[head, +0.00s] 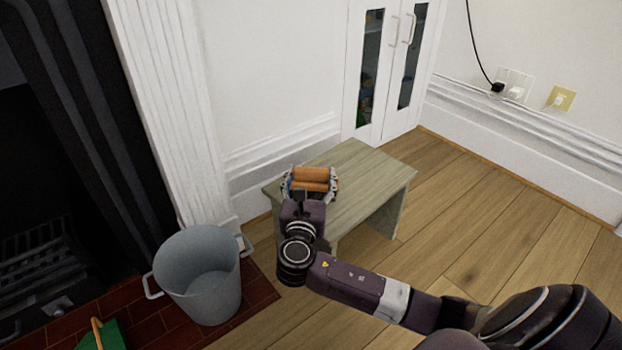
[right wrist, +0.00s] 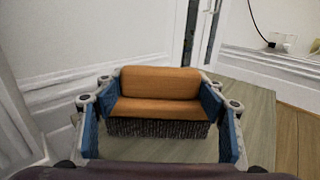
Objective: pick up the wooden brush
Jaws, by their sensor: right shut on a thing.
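The wooden brush (head: 311,175) has an orange-brown wooden body and shows above my right gripper (head: 311,185) in the head view. In the right wrist view the brush (right wrist: 160,95) lies between the blue finger pads, with dark bristles pointing down. My right gripper (right wrist: 162,105) is shut on the two ends of its wooden body. The brush is over the small wooden table (head: 362,178); I cannot tell whether the bristles touch the top. My left gripper is not in view.
A grey metal bucket (head: 203,285) stands left of my right arm on the brick hearth (head: 262,287). A dark fireplace (head: 45,200) is at the far left. White cabinet doors (head: 376,70) stand behind the table. The wooden floor (head: 480,215) to the right is clear.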

